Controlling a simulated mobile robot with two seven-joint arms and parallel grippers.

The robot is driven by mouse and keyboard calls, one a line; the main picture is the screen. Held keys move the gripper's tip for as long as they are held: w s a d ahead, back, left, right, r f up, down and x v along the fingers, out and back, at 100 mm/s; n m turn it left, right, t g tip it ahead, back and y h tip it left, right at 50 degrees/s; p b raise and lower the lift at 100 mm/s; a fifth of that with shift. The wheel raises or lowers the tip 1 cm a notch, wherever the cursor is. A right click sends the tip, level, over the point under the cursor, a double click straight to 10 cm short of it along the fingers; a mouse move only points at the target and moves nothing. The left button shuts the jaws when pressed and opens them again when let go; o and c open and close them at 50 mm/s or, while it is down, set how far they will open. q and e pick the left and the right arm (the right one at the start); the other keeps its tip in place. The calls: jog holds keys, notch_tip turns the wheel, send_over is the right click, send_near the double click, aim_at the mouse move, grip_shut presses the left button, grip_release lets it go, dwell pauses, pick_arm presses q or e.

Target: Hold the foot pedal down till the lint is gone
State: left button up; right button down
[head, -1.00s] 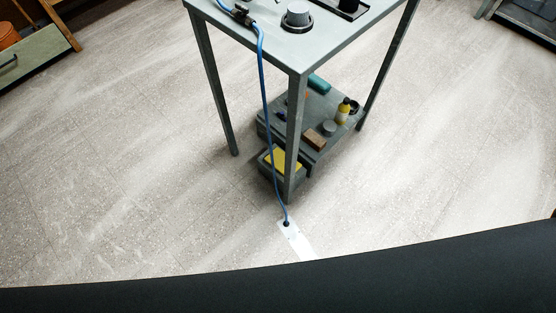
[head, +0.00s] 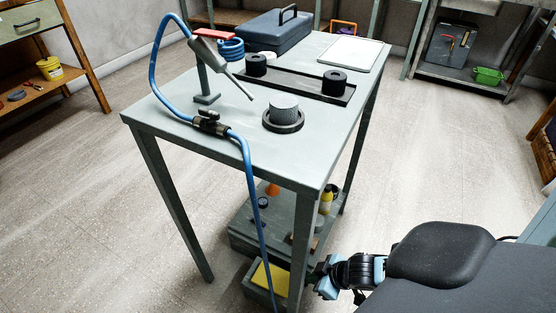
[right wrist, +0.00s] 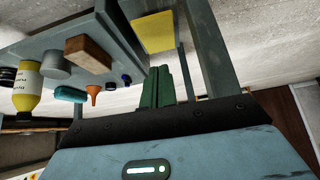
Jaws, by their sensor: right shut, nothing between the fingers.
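The foot pedal, a yellow pad (head: 266,279) on a grey box, is on the floor under the table's near end, partly hidden by the hose. The pad also shows in the right wrist view (right wrist: 153,32). My right gripper (head: 318,278) is low beside the near table leg, right of the pedal. In the right wrist view its greenish fingers (right wrist: 157,82) are together and empty, pointing toward the pad; I cannot tell whether they touch it. An air gun (head: 222,66) on a stand points down toward a grey cylinder (head: 284,106). I cannot make out lint. My left gripper is not in view.
The metal table (head: 180,112) carries a toolbox (head: 262,33), a white board and a dark tray. A blue hose (head: 250,185) hangs past the near edge. A low shelf holds a yellow bottle (right wrist: 27,88) and a wooden block (right wrist: 88,54). Floor left is clear.

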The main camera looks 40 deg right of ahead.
jog(key=shift+w+d, duration=0.2)
jog(key=shift+w, duration=0.15)
jog(key=b, duration=0.6)
send_over(286, 283)
jog(key=s, duration=0.2)
jog(key=f, duration=0.8)
jog(key=shift+s+d+f, duration=0.1)
jog(key=shift+d+f, duration=0.05)
jog(key=shift+d, duration=0.2)
notch_tip(286, 283, down, 2)
jog(key=shift+f+b, duration=0.2)
jog(key=shift+b, duration=0.2)
jog(key=shift+s+d+f+b, duration=0.15)
jog(key=shift+f+b, duration=0.25)
jog(key=shift+f, duration=0.3)
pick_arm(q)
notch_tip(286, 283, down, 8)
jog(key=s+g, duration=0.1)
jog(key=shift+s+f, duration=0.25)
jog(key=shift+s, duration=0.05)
